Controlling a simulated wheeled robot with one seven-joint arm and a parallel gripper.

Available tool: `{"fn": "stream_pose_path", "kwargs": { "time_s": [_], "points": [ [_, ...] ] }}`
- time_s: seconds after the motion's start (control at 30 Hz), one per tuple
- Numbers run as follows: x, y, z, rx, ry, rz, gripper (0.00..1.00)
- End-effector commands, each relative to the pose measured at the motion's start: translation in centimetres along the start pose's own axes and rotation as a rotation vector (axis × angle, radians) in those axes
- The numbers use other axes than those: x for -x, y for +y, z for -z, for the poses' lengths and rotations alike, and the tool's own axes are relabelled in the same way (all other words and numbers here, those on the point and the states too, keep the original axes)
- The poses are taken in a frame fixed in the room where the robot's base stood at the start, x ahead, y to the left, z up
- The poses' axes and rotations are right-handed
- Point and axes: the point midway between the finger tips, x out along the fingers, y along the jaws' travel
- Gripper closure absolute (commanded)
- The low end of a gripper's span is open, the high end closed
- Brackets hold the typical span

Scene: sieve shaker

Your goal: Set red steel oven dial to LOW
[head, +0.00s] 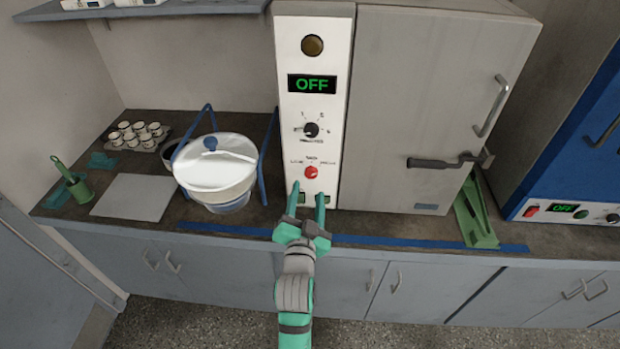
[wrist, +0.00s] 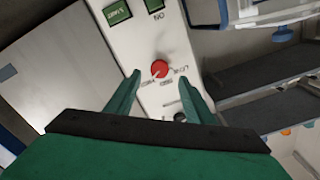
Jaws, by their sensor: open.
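The red dial (head: 311,172) is on the white front panel (head: 318,60) of the grey steel oven (head: 415,110), below a black knob (head: 311,130). Small lettering sits left and right of the dial, too small to read surely in the head view. In the wrist view the red dial (wrist: 160,69) shows a pale mark toward its lower left; the panel looks turned over there. My gripper (head: 309,190) is open and empty, its green fingers pointing at the panel just below the dial. In the wrist view the dial appears between the fingertips (wrist: 161,80); contact is not visible.
The oven display (head: 312,84) reads OFF. Green buttons (wrist: 117,13) lie beyond the dial in the wrist view. A white-lidded pot (head: 215,165) in a blue frame stands left of the oven. A blue oven (head: 575,150) is farther right.

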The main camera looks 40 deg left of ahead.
Motion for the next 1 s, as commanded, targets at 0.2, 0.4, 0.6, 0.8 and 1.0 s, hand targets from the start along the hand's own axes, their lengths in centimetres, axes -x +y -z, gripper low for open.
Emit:
{"fn": "stream_pose_path", "kwargs": {
  "time_s": [0.2, 0.4, 0.6, 0.8, 1.0],
  "points": [
    [-3.7, 0.0, 0.1, 0.000, 0.001, 0.000, 0.52],
    [-6.0, 0.0, 0.0, 0.000, 0.001, 0.000, 0.52],
    [-6.8, 0.0, 0.0, 0.000, 0.000, 0.000, 0.52],
    [-6.8, 0.0, 0.0, 0.000, 0.000, 0.000, 0.52],
    [-6.8, 0.0, 0.0, 0.000, 0.000, 0.000, 0.90]
  ]
}}
